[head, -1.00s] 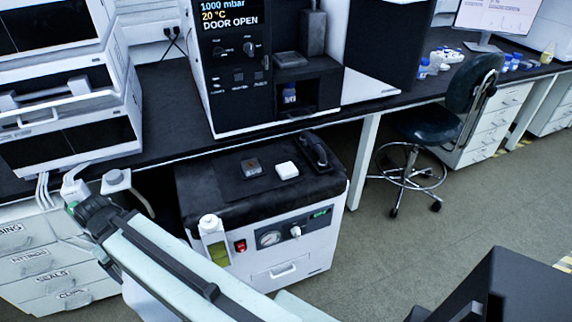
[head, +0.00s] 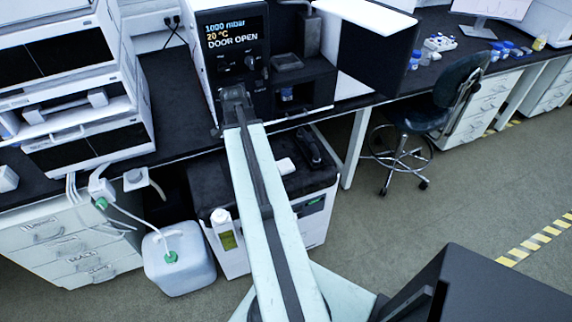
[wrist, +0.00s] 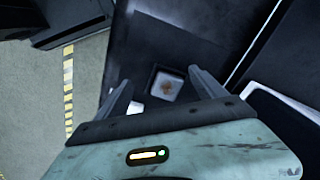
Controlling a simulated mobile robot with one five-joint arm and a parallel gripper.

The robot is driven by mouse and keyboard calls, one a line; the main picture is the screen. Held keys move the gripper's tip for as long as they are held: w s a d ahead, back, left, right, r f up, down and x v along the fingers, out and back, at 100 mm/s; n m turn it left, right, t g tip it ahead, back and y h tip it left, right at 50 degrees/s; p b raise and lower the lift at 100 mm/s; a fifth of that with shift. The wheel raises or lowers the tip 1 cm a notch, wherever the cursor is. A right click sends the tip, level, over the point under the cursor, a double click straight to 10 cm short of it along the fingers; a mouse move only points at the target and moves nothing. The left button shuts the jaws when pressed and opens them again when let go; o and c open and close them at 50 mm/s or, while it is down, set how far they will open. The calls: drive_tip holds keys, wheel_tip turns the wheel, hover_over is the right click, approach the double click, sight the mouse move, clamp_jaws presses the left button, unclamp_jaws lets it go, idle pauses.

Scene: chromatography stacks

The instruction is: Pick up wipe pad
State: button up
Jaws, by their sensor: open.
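In the wrist view a pale square pad with a brown stain (wrist: 167,85) lies on a dark surface. A small white block (wrist: 135,108) lies beside it, partly behind the left finger. Either could be the wipe pad; the frames do not settle it. My gripper (wrist: 160,79) is open and empty, its fingers reaching to either side of the stained pad, seemingly above it. In the head view the white block (head: 285,166) sits on the white cabinet's black top (head: 312,178); my arm hides the stained pad.
A black handle (head: 308,148) stands beside the white block. Behind is the bench with an instrument (head: 237,62) reading DOOR OPEN. A bottle (head: 224,230) hangs on the cabinet front, and a jerrycan (head: 178,262) stands left of it. A stool (head: 437,110) is at right, with open floor before it.

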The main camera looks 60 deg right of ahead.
sight(285, 165)
drive_tip(key=s+d+m, duration=0.2)
drive_tip(key=s+d, duration=0.1)
drive_tip(key=s+d+m, duration=0.2)
drive_tip(key=s+d, duration=0.1)
drive_tip(key=s, duration=0.1)
drive_tip(key=s+d+m, duration=0.2)
drive_tip(key=s+d, duration=0.2)
drive_tip(key=shift+s, duration=0.1)
wheel_tip(285, 165, down, 8)
drive_tip(key=b, duration=0.8)
drive_tip(key=shift+d+f, duration=0.1)
drive_tip(key=shift+d, duration=0.05)
drive_tip(key=shift+r, duration=0.2)
drive_tip(key=c, duration=1.4)
wheel_tip(285, 165, up, 10)
drive_tip(key=p, duration=1)
